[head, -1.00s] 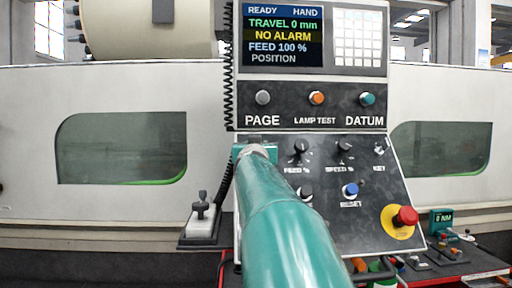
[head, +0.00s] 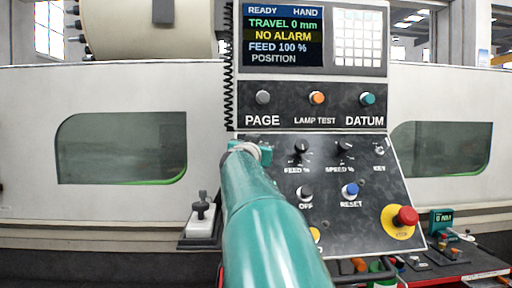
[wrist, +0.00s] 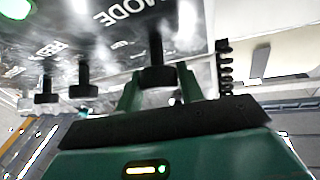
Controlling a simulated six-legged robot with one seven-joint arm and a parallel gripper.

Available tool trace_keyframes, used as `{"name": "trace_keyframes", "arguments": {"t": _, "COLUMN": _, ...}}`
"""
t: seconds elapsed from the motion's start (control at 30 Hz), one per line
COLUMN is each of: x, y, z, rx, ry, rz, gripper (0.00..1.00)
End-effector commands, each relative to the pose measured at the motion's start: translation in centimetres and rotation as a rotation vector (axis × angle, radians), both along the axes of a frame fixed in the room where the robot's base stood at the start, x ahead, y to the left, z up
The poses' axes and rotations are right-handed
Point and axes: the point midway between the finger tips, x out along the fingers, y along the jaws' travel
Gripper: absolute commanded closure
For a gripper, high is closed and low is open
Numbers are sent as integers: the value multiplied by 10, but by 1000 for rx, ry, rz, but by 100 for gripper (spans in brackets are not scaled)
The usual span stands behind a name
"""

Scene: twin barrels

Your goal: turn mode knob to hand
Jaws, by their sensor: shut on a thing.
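The mode knob (wrist: 156,72) is a black knob on the dark panel (wrist: 205,28). In the wrist view it sits between the two green fingers of my gripper (wrist: 160,84), which are shut on it. The MODE label (wrist: 128,17) appears upside down near it. In the head view my green arm hides the knob and its position marks, so I cannot read where its pointer stands. My gripper (head: 262,152) shows only partly there, at the panel's left edge. The screen (head: 283,35) reads READY and HAND, with NO ALARM below.
Feed (head: 301,147) and speed (head: 345,148) knobs, a key switch (head: 380,148), an OFF knob (head: 305,193) and a blue reset button (head: 351,190) lie to the right. A red emergency button (head: 405,216) is at lower right. A coiled cable (head: 229,70) hangs along the left edge.

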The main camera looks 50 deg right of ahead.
Motion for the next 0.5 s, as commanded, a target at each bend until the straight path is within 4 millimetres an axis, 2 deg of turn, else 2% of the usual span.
{"name": "trace_keyframes", "arguments": {"t": 0.3, "x": -1, "y": 0, "z": 2, "rx": -2, "ry": -2, "rz": -1, "gripper": 85}}
{"name": "trace_keyframes", "arguments": {"t": 0.33, "x": -1, "y": 0, "z": 2, "rx": -2, "ry": -2, "rz": -1, "gripper": 59}}
{"name": "trace_keyframes", "arguments": {"t": 0.43, "x": -1, "y": 0, "z": 2, "rx": -2, "ry": -2, "rz": 0, "gripper": 41}}
{"name": "trace_keyframes", "arguments": {"t": 0.5, "x": -1, "y": 0, "z": 1, "rx": -1, "ry": -2, "rz": 0, "gripper": 41}}
